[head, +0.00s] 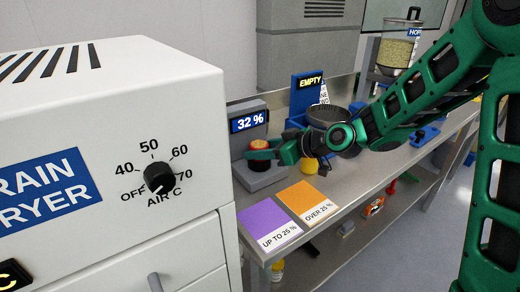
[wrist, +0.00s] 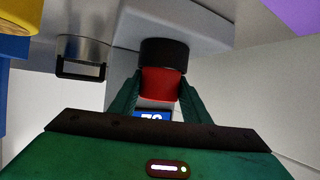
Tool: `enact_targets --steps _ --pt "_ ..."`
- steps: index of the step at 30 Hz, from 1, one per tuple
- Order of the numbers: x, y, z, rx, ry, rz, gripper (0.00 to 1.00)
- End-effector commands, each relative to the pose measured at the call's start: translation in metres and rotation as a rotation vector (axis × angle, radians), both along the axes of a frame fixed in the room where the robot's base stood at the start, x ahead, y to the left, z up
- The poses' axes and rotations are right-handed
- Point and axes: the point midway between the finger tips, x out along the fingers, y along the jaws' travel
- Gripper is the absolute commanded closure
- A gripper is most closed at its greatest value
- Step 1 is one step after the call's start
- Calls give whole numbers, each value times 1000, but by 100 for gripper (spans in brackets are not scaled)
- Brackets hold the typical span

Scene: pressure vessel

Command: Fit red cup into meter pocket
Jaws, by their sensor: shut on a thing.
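The red cup (head: 260,145) is at the front of the grey meter (head: 262,181), below its blue display (head: 248,122), which reads 32 %. My gripper (head: 274,151) reaches in from the right and is shut on the cup. In the wrist view the red cup (wrist: 160,84) is between the two green fingers of my gripper (wrist: 160,90). A black round part (wrist: 163,54) adjoins the cup on the side towards the grey meter body (wrist: 185,25). I cannot tell how deep the cup sits in the pocket, as the pocket is mostly hidden.
A purple mat (head: 266,220) and an orange mat (head: 305,199) lie on the metal bench in front of the meter. A blue stand marked EMPTY (head: 303,95) and a dark bowl (head: 347,136) are behind my gripper. The white grain dryer (head: 110,130) stands close on the left.

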Motion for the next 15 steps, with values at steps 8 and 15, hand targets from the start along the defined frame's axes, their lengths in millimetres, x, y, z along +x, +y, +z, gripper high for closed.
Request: enact_targets --steps 8,15 --pt "0 0 -1 -1 2 0 35" --pt "-2 -4 1 -2 1 -2 35"
